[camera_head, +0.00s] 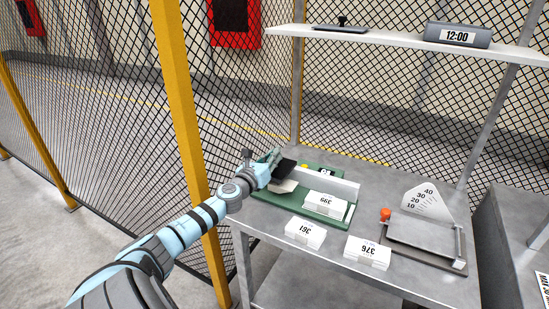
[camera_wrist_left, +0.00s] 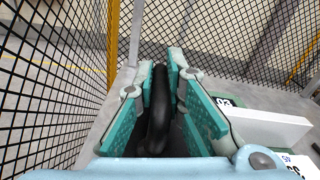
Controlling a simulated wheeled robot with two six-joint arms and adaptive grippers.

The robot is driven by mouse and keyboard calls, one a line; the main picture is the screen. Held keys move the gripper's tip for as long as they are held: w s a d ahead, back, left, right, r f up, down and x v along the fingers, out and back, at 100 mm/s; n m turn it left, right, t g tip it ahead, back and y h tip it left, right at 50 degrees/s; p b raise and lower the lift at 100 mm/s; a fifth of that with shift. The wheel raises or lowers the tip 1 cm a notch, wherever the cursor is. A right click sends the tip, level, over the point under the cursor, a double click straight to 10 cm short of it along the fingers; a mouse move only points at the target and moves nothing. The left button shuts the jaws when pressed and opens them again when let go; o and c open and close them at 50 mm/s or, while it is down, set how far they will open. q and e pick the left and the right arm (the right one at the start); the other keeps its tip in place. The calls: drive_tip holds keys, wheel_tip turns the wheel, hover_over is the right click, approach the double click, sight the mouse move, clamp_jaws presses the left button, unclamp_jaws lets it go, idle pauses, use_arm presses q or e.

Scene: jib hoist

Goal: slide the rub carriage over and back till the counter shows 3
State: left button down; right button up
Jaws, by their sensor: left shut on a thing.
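My left gripper (camera_head: 273,164) is at the left end of this base. It is shut on the black handle of the rub carriage (camera_head: 285,169); in the left wrist view the black handle (camera_wrist_left: 158,112) stands between the teal finger pads (camera_wrist_left: 155,95). The gripper hides part of the carriage. My right gripper is not in view.
White numbered blocks (camera_head: 305,233) and (camera_head: 367,252) lie at the bench front; another block (camera_head: 325,204) is on the green base. A yellow fence post (camera_head: 181,100) stands near my arm.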

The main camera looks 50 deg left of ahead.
use_arm(q)
drive_tip(key=c, duration=1.7)
unclamp_jaws()
drive_tip(key=shift+s+a, duration=0.1)
drive_tip(key=shift+a, duration=0.15)
drive_tip(key=shift+o, duration=0.2)
drive_tip(key=shift+s+d, duration=0.15)
drive_tip(key=v, duration=1.1)
drive_tip(key=shift+s, duration=0.3)
drive_tip(key=shift+d, duration=0.1)
